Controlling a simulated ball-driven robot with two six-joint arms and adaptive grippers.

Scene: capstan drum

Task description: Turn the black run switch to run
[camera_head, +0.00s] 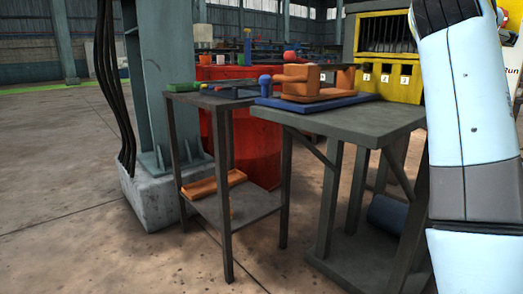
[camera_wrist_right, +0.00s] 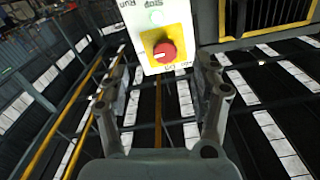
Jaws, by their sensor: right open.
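In the right wrist view a yellow and white control box (camera_wrist_right: 158,47) hangs at the top, seen upside down. I cannot make out the black run switch in either view. In the head view a panel marked Run (camera_head: 513,71) shows at the right edge, mostly behind my right arm. My right gripper (camera_wrist_right: 160,75) is open and empty, its fingers either side of the box's lower part in the picture; contact is unclear. My left gripper is out of view.
A dark metal table (camera_head: 350,122) bears a blue plate and an orange wooden block (camera_head: 300,82). A lower stand (camera_head: 215,96) holds tools, with a red drum (camera_head: 250,145) behind. A yellow machine (camera_head: 385,38) stands at the back. Open floor lies to the left.

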